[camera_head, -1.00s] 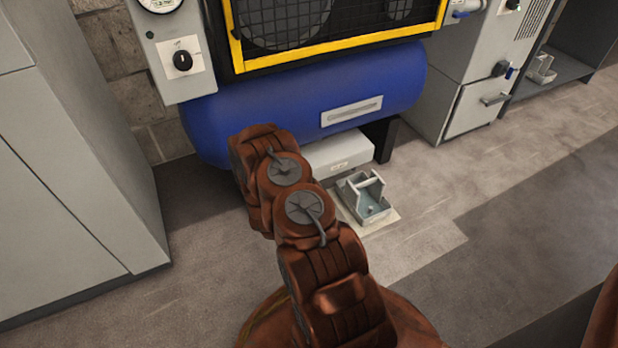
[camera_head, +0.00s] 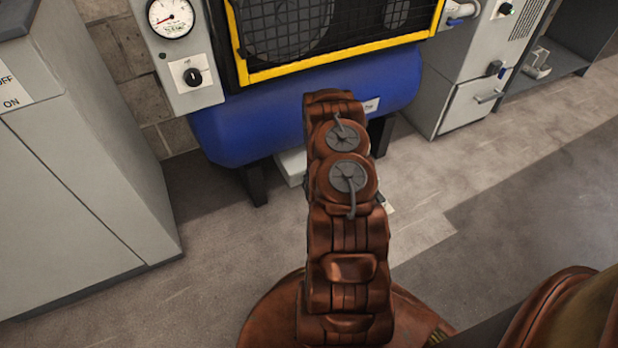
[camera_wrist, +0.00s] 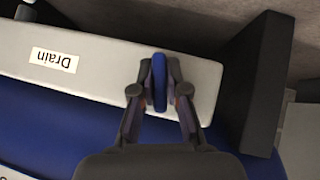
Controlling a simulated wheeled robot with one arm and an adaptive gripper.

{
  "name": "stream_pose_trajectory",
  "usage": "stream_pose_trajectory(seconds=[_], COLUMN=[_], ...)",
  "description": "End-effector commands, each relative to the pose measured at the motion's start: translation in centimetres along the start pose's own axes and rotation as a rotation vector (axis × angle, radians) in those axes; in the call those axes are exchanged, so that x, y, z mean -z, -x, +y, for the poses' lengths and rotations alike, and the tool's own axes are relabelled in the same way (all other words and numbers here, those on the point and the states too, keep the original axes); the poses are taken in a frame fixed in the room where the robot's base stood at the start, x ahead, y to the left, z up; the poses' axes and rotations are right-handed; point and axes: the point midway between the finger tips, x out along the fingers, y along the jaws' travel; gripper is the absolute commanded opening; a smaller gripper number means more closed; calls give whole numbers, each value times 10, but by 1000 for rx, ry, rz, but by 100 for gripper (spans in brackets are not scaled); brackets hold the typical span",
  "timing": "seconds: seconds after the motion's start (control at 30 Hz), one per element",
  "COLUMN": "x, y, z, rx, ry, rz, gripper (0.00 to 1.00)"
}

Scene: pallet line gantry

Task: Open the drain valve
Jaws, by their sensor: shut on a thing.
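The drain valve shows in the wrist view as a blue handle (camera_wrist: 159,80), seen edge-on, at a pale box (camera_wrist: 110,62) labelled "Drain", upside down in the picture. My gripper (camera_wrist: 160,88) has one finger on each side of the handle and is shut on it. The handle lies lengthwise between the fingers. Its lower end and the valve body are hidden. In the head view only a corner of the pale box (camera_head: 291,168) shows under the blue tank (camera_head: 240,125); my arm hides the handle and my gripper there.
Dark tank legs stand beside the box, one in the wrist view (camera_wrist: 255,80). A grey panel with a gauge (camera_head: 170,17) and a black knob (camera_head: 193,77) is above left. A grey cabinet (camera_head: 90,170) stands at left. The floor at right (camera_head: 500,170) is clear.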

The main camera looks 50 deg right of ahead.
Motion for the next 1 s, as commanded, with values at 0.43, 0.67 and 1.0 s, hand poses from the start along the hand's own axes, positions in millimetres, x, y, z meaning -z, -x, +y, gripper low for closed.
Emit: stream_pose_trajectory(seconds=[0.43, 0.67, 1.0], x=[1, 0, 0], y=[1, 0, -1], z=[2, 1, 0], rx=[163, 193, 199], ry=[-168, -197, -200], rz=[3, 2, 2], gripper=[0, 0, 0])
